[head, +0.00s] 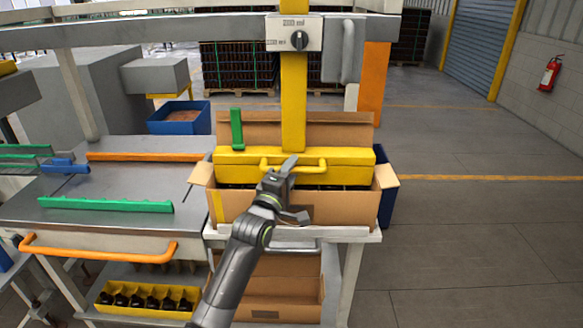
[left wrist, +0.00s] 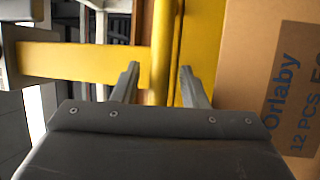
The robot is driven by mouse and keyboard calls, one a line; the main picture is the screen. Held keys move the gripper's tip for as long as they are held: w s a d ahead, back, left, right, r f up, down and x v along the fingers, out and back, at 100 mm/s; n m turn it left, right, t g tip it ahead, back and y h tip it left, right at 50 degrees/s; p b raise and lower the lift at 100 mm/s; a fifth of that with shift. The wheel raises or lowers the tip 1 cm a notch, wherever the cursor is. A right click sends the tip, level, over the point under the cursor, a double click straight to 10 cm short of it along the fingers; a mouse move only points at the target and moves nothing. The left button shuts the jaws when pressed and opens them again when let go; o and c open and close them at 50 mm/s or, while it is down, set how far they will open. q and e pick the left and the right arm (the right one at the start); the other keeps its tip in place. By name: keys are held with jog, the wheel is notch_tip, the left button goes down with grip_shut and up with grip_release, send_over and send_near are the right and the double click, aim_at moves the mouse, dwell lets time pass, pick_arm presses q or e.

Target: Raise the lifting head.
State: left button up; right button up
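The lifting head (head: 345,157) is a long yellow block on a yellow upright post (head: 293,100). It sits low, across the open cardboard box (head: 340,208), with dark bottle tops partly visible beneath it. A yellow bar handle (head: 315,165) runs along its front and also shows in the left wrist view (left wrist: 163,50). My left gripper (head: 297,190) is at the handle, one finger high and one low in the head view. In the left wrist view my left gripper (left wrist: 158,80) is open, with the bar between its fingers and a gap on at least one side. My right gripper is out of view.
A grey control box with a black knob (head: 299,40) is on the post above. A green bracket (head: 237,128) stands at the block's left. The metal table (head: 110,185) with an orange handle (head: 98,249) lies left. Open floor is at right.

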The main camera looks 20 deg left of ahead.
pick_arm(q)
jog(key=shift+w, duration=0.25)
jog(key=shift+c, duration=0.3)
grip_shut()
jog(key=shift+r, duration=0.1)
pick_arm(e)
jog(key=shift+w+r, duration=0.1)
